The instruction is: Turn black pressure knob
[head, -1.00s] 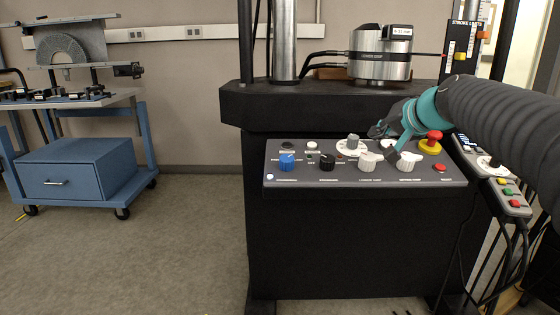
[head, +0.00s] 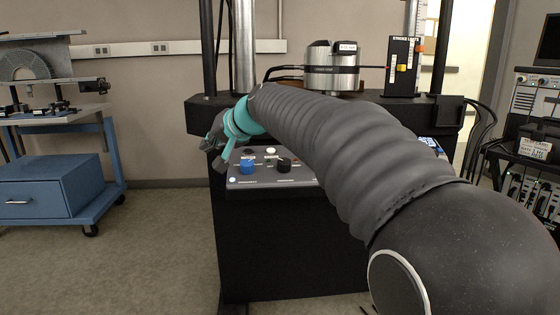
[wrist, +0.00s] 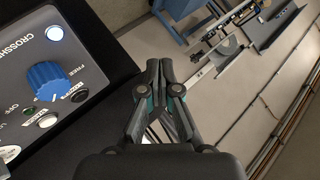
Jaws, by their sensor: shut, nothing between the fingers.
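The black knob (head: 284,165) is on the sloped grey control panel (head: 262,182) in the head view, to the right of the blue knob (head: 247,166). I cannot read its label. The black knob does not show in the wrist view, where the blue knob (wrist: 47,80) and a lit white button (wrist: 54,33) are at the left. My gripper (head: 213,145) is left of the panel's left edge, apart from both knobs. In the wrist view my gripper (wrist: 159,68) is shut and empty, pointing past the panel toward the floor. My arm hides the right part of the panel.
A black machine frame with a metal cylinder (head: 331,68) stands behind the panel. A blue cart (head: 50,187) is at the left, with open floor between. A rack of equipment (head: 530,150) stands at the right.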

